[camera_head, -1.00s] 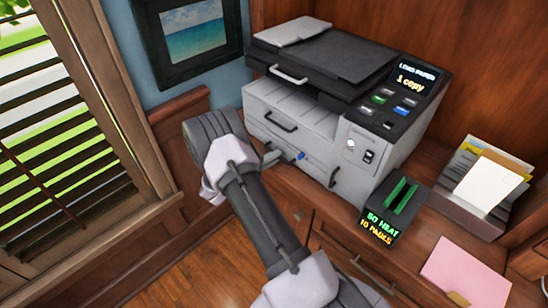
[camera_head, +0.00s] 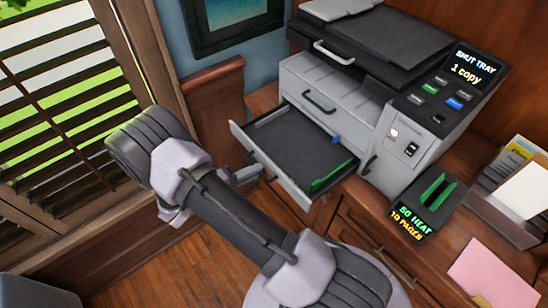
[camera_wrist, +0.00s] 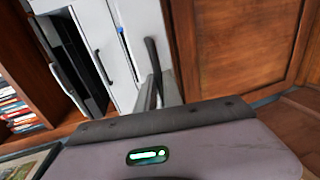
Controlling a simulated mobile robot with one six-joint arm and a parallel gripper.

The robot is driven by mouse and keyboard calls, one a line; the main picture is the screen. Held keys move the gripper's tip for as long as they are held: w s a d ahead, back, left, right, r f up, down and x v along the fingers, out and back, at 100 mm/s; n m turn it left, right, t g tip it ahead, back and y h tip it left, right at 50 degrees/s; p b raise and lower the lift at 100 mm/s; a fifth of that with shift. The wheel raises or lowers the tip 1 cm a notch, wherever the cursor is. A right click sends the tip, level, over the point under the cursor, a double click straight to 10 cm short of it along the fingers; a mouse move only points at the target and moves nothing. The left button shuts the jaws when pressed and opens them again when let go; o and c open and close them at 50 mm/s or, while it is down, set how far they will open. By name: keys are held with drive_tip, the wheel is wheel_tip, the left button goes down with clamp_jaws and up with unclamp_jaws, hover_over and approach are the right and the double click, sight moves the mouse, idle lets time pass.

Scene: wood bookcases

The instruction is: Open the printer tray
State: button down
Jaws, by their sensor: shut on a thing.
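The printer (camera_head: 402,145) is a grey and white machine with a dark top, standing on a wooden cabinet. Its lower tray (camera_head: 285,143) is pulled out toward me, with a dark, empty floor, a green strip and a blue tab inside. My gripper (camera_head: 247,174) is at the tray's front, shut on the tray handle; the grip is mostly hidden by my arm. The wrist view shows the printer's pale front (camera_wrist: 105,45) turned sideways, with a dark bar beside my gripper (camera_wrist: 155,88). The printer screen (camera_head: 474,66) reads "SHUT TRAY" and "1 copy".
A closed upper drawer with a dark handle (camera_head: 319,102) sits above the tray. A small black box with green slots (camera_head: 432,200), a paper holder (camera_head: 508,195) and pink paper (camera_head: 490,273) lie to the right. A blinded window (camera_head: 65,110) is at left; open floor lies below.

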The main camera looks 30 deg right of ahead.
drive_tip(key=v, duration=0.2)
drive_tip(key=f+v, duration=0.1)
drive_tip(key=v, duration=0.2)
drive_tip(key=shift+s+a, duration=0.1)
drive_tip(key=shift+a, duration=0.35)
drive_tip(key=c, duration=1.5)
unclamp_jaws()
drive_tip(key=shift+a, duration=0.1)
drive_tip(key=p+v, duration=0.3)
drive_tip(key=v, duration=1.4)
drive_tip(key=shift+p, duration=0.3)
drive_tip(key=shift+s+a, duration=0.1)
